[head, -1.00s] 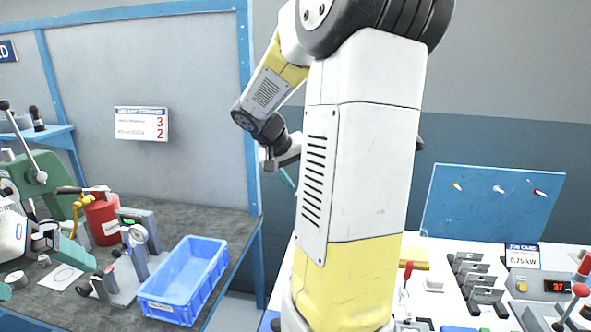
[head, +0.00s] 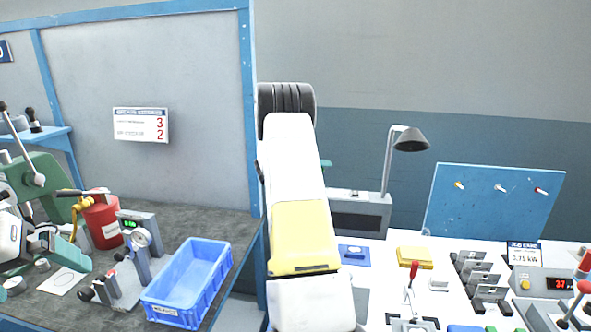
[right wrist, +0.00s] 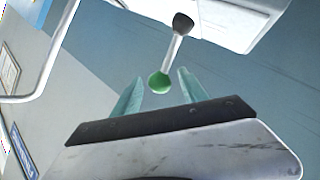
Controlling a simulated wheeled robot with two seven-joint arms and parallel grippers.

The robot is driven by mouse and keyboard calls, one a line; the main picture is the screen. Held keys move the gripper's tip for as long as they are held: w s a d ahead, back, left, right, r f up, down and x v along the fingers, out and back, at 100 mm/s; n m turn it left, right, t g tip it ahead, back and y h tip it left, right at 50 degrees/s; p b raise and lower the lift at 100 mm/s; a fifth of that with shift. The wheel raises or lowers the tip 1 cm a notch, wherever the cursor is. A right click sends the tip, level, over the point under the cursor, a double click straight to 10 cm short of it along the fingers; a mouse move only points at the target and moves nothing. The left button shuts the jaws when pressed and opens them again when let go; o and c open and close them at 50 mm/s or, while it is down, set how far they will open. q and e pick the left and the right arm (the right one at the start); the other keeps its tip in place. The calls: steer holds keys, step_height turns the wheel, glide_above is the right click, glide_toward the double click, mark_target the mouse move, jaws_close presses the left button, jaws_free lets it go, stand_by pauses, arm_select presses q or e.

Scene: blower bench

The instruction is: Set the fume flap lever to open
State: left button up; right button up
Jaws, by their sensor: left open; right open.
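A lever with a dark pivot end, a pale rod and a green ball knob (right wrist: 159,83) shows in the right wrist view; it looks like the fume flap lever. It reaches from a white housing (right wrist: 228,20). My right gripper (right wrist: 160,78) is open, with its teal fingertips on either side of the knob; I cannot tell whether they touch it. In the head view my right arm hides the lever, and only a bit of teal shows beside it. My left gripper (head: 28,262) is open at the far left, over the dark bench.
A blue bin (head: 188,283), a red canister (head: 103,222) and a gauge stand (head: 140,250) crowd the left bench. A lamp (head: 410,140), a red-handled lever (head: 412,272), a yellow block (head: 414,257) and a blue pegboard (head: 490,208) are on the right.

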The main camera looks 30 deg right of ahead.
steer(key=x, duration=0.3)
steer(key=shift+w+d, duration=0.1)
steer(key=shift+d, duration=0.2)
jaws_close()
steer(key=shift+f, duration=0.1)
stand_by(1.1)
